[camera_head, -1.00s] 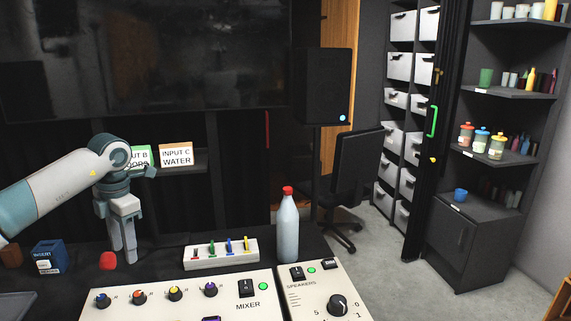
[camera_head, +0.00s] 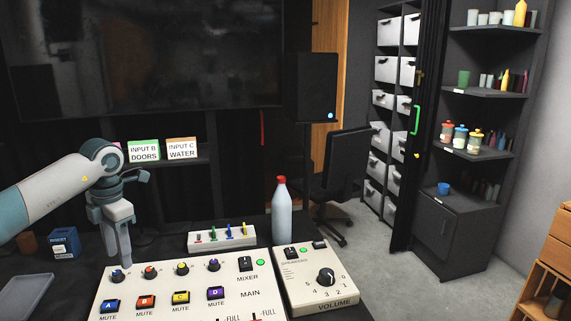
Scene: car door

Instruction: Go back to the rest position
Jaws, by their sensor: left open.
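My left gripper (camera_head: 118,258) comes in from the left and points down over the dark table. Its fingers are open and look empty, near the back left corner of the mixer panel (camera_head: 150,285). I cannot tell its exact height above the table. My right gripper is not in this view.
A white bottle with a red cap (camera_head: 282,210) stands behind the volume panel (camera_head: 318,277). A small box with coloured sliders (camera_head: 222,238) sits behind the mixer. A blue box (camera_head: 64,243) and a grey tray (camera_head: 24,293) are at the left. Open floor (camera_head: 370,265) lies at the right.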

